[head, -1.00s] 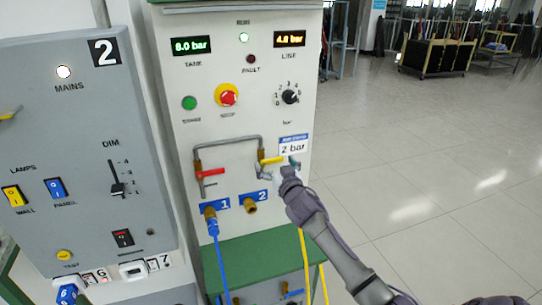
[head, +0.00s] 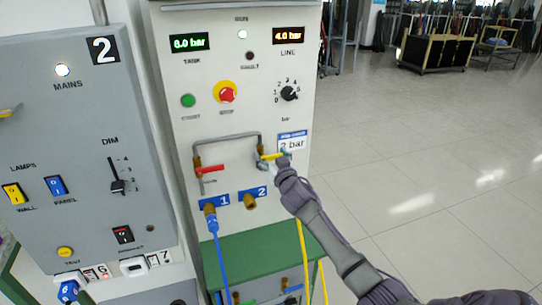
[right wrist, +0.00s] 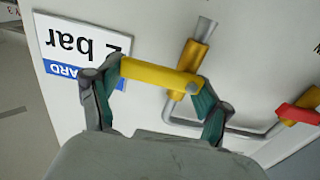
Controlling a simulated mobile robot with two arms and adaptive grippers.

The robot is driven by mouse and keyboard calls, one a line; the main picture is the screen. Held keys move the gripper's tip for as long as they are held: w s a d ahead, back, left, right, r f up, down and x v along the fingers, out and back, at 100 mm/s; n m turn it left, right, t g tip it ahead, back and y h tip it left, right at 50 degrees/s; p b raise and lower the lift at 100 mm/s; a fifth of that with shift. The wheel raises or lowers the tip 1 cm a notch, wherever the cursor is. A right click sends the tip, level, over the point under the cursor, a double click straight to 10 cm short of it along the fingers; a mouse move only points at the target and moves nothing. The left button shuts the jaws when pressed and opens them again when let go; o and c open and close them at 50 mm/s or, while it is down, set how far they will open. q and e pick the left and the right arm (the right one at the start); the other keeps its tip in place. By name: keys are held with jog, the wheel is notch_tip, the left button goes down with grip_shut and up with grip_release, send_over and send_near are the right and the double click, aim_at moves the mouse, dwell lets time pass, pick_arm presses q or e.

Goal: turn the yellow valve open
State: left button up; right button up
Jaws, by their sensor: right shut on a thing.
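The yellow valve (head: 273,156) sits on the white panel at the right end of a grey pipe loop, above port 2. Its lever points to the right, its outer end slightly raised. My right gripper (head: 274,161) is at this lever. In the right wrist view the yellow lever (right wrist: 158,75) lies lengthwise between the two green-lined fingers of my right gripper (right wrist: 155,88), which is shut on it. The brass valve body (right wrist: 187,65) shows beside the far finger. My left gripper is out of view.
A red-handled valve (head: 210,169) stands left of the yellow one. A "2 bar" label (head: 293,143) is just above right. A blue hose (head: 219,250) hangs from port 1, and a yellow hose (head: 304,260) hangs below. The floor to the right is clear.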

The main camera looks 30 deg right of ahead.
aim_at(256, 146)
jog(key=shift+r+n, duration=0.1)
jog(key=shift+n, duration=0.2)
jog(key=n, duration=0.3)
jog(key=shift+a+r+p, duration=0.2)
jog(key=shift+r+p, duration=0.1)
jog(key=shift+r, duration=0.1)
jog(key=n, duration=0.4)
jog(key=a+r+n, duration=0.1)
jog(key=n, duration=0.1)
jog(key=shift+w, duration=0.2)
jog(key=n, duration=0.2)
jog(key=a+n+p, duration=0.1)
jog(key=n, duration=0.1)
jog(key=shift+w, duration=0.1)
jog(key=shift+w+a+n, duration=0.1)
jog(key=shift+a+n, duration=0.15)
jog(key=shift+n, duration=0.85)
jog(key=shift+a+n, duration=0.25)
jog(key=shift+n, duration=0.85)
jog(key=o, duration=1.1)
jog(key=shift+f, duration=0.1)
